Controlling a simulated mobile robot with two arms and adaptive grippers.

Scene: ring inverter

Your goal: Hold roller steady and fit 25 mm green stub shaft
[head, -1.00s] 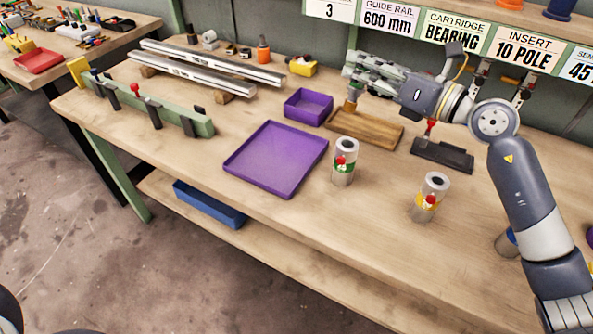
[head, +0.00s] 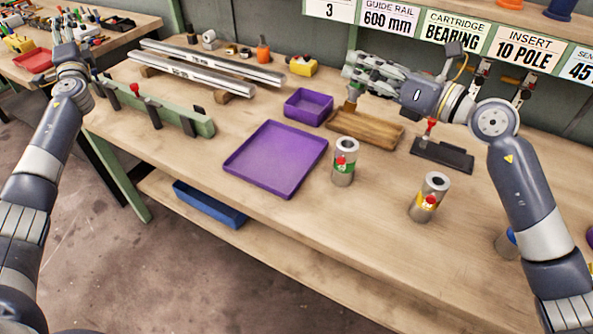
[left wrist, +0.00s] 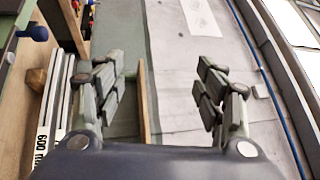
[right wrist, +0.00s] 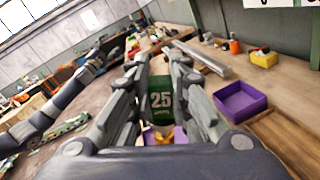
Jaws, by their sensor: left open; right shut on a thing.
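My right gripper (head: 356,78) is shut on the green stub shaft (right wrist: 161,98), whose face reads 25 in the right wrist view. In the head view a small brassy end shows below the fingers, above the wooden board (head: 365,129). A silver hollow cylinder with a green band (head: 343,164), perhaps the roller, stands upright on the bench. A similar cylinder with a yellow band (head: 428,198) stands to its right. Both carry a red mark. My left gripper (head: 66,40) is open and empty at the far left; it also shows in the left wrist view (left wrist: 160,82).
A purple tray (head: 275,160) and a small purple bin (head: 308,106) lie on the bench. Two silver rails (head: 210,68) lie behind a green rack (head: 160,108). A black stand (head: 442,155) is at right. The front right of the bench is mostly clear.

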